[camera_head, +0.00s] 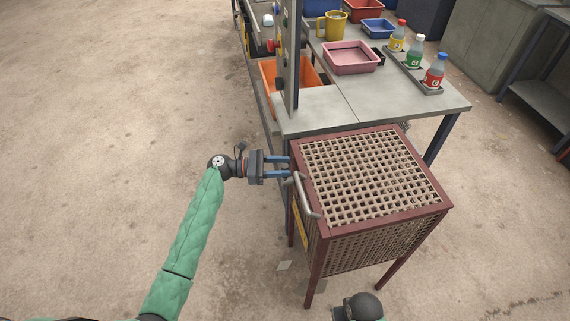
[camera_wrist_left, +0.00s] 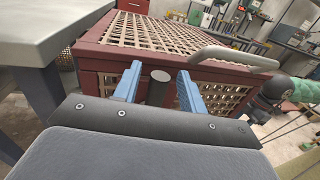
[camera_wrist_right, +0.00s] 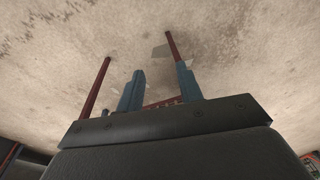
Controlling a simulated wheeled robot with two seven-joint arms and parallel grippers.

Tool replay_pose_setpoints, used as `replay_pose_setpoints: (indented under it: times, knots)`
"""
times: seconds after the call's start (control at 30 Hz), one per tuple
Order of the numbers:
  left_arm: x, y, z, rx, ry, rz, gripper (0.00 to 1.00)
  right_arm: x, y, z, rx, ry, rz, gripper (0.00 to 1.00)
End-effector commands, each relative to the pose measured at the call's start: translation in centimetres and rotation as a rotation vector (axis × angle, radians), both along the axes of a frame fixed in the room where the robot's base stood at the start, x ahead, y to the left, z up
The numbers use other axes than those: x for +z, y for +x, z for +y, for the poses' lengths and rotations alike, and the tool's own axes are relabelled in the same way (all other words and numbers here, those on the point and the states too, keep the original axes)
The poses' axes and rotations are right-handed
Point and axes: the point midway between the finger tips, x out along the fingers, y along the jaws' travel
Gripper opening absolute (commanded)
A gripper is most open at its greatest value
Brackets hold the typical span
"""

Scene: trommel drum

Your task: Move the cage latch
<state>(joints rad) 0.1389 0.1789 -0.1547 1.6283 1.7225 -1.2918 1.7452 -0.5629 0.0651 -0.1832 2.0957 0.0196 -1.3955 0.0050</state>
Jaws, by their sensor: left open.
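The cage (camera_head: 375,205) has a dark red frame and a mesh top and sides. It stands at the front of the grey table. A dark post with a round grey end (camera_wrist_left: 160,76), perhaps the cage latch, stands between my left fingers in the left wrist view. My left gripper (camera_head: 289,167) is open at the cage's left upper edge, with one finger on either side of this post; contact cannot be told. My right gripper (camera_wrist_right: 160,71) is open and empty in its wrist view, low near the red cage legs (camera_wrist_right: 96,88). Its fingers are hidden in the head view.
A bent grey handle (camera_head: 305,196) sticks out from the cage's left side, close to my left gripper. A grey upright post (camera_head: 290,60) rises behind. The table (camera_head: 370,98) carries a pink tray (camera_head: 351,57) and several bottles. The floor on the left is clear.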

Motion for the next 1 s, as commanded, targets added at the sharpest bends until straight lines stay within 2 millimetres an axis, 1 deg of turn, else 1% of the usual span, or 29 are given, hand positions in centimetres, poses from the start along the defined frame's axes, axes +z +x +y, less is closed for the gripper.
replay_pose_setpoints:
  times: [0.1, 0.2, 0.5, 0.57, 0.7, 0.73, 1.0]
  knots:
    - [0.1, 0.1, -0.8, 0.000, -0.001, 0.001, 0.41, -0.9, 0.0, 0.0, 0.000, -0.001, 0.002, 0.36]
    - [0.0, 0.1, -1.2, 0.000, 0.000, 0.000, 0.41, -1.4, 0.0, -0.1, 0.000, -0.002, 0.002, 0.36]
    - [0.0, 0.1, -1.3, 0.000, 0.001, 0.000, 0.41, -1.6, -0.1, 0.0, 0.000, -0.002, 0.002, 0.36]
    - [0.0, 0.1, -1.3, 0.000, 0.001, 0.000, 0.30, -1.6, -0.1, -0.1, 0.000, -0.002, 0.002, 0.36]
    - [0.0, 0.1, -1.3, 0.000, 0.001, -0.001, 0.02, -1.6, 0.0, -0.1, 0.001, -0.002, 0.002, 0.36]
    - [0.0, 0.1, -1.3, 0.000, 0.001, -0.001, 0.00, -1.6, 0.0, -0.1, 0.001, -0.002, 0.002, 0.36]
    - [0.0, 0.0, -1.3, 0.000, 0.006, -0.014, 0.00, -1.6, 0.0, -0.1, 0.001, -0.002, 0.002, 0.36]
